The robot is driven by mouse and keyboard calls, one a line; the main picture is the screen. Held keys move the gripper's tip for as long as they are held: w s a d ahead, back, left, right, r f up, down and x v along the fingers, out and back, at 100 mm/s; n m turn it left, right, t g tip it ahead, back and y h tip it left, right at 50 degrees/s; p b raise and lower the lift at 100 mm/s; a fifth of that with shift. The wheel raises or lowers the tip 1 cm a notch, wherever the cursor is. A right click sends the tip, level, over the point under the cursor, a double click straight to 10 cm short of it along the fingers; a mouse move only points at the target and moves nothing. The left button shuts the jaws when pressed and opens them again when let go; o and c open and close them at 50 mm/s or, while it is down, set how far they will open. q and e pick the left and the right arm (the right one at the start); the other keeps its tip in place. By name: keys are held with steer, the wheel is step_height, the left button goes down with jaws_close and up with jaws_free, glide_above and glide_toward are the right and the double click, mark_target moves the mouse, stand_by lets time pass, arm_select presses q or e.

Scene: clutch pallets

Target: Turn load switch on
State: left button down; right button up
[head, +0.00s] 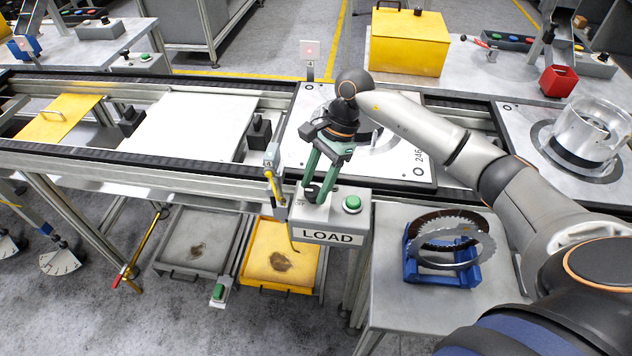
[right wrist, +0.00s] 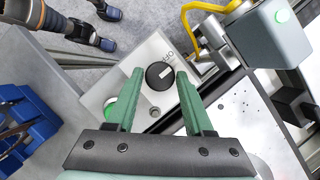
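The load switch is a round black knob (right wrist: 160,76) with a short white mark, on the grey LOAD box (head: 330,237). It also shows in the head view (head: 312,192), partly hidden by my fingers. My right gripper (head: 315,192) points down at the box from above. In the right wrist view its two green fingers (right wrist: 160,72) are open, one on each side of the knob, with visible gaps. A green button (head: 352,203) sits right of the knob in the head view.
A yellow-marked fixture (head: 271,172) stands close left of the LOAD box. A conveyor with a white pallet (head: 410,170) runs behind it. A blue rack with toothed rings (head: 440,262) stands on the grey table at right. Yellow and grey trays lie below.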

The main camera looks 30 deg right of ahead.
jaws_close()
stand_by(0.4)
steer(key=shift+s+f+m+t+b, duration=0.1)
steer(key=shift+m+t+b, duration=0.3)
steer(key=shift+m+b, duration=0.5)
steer(key=m+t+b, duration=0.1)
steer(key=m, duration=0.2)
steer(key=shift+s+m, duration=0.1)
steer(key=shift+m, duration=0.3)
steer(key=m+b, duration=0.1)
steer(key=m+t+b, duration=0.1)
steer(key=m, duration=0.1)
steer(key=shift+s+a+m+t+h, duration=0.1)
steer(key=shift+m+t+h, duration=0.2)
steer(key=shift+h, duration=0.1)
steer(key=shift+m+t+h+b, duration=0.4)
steer(key=shift+m+b, duration=0.35)
steer(key=shift+m, duration=0.65)
